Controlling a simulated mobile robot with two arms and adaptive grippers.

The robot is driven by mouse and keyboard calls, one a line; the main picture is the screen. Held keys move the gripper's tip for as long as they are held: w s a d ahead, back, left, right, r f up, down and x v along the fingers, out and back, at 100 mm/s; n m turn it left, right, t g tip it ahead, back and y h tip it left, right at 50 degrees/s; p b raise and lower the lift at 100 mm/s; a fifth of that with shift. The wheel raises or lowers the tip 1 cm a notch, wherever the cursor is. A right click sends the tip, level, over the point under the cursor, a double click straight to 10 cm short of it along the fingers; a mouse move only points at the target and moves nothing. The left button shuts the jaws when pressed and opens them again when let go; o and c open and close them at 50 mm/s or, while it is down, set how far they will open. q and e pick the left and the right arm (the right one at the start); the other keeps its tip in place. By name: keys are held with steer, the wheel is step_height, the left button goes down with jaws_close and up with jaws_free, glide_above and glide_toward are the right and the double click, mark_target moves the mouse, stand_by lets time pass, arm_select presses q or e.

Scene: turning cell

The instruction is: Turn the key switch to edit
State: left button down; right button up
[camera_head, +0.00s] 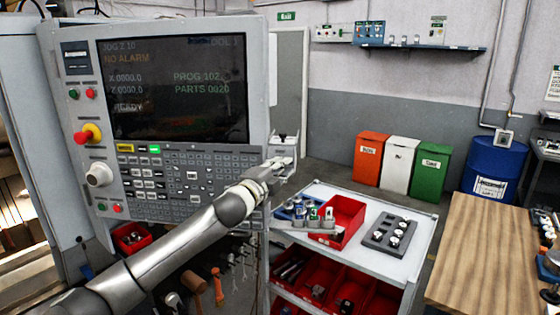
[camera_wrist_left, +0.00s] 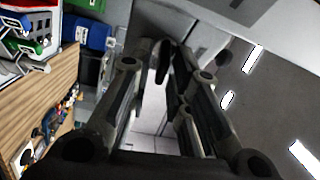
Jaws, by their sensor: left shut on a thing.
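My left gripper (camera_head: 283,165) is at the right edge of the control panel (camera_head: 262,80), just below a small grey box (camera_head: 285,145). In the left wrist view the fingers of my left gripper (camera_wrist_left: 164,58) close in on a small dark piece between their tips, against a light grey surface. It appears to be the key of the key switch, but its markings and the position it points to are hidden. My right gripper is in neither view.
The panel has a lit screen (camera_head: 178,88), a red and yellow stop button (camera_head: 88,134) and a pale knob (camera_head: 98,174). A grey cart (camera_head: 410,262) with a red bin (camera_head: 349,214) stands below right of the gripper. A wooden table (camera_head: 485,245) is farther right.

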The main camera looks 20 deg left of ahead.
arm_select(q)
steer(key=shift+m+g, duration=0.3)
steer(key=shift+m, duration=0.4)
steer(key=shift+f, duration=0.1)
steer(key=c, duration=1.6)
jaws_free()
steer(key=shift+d, duration=0.1)
steer(key=v, duration=1.2)
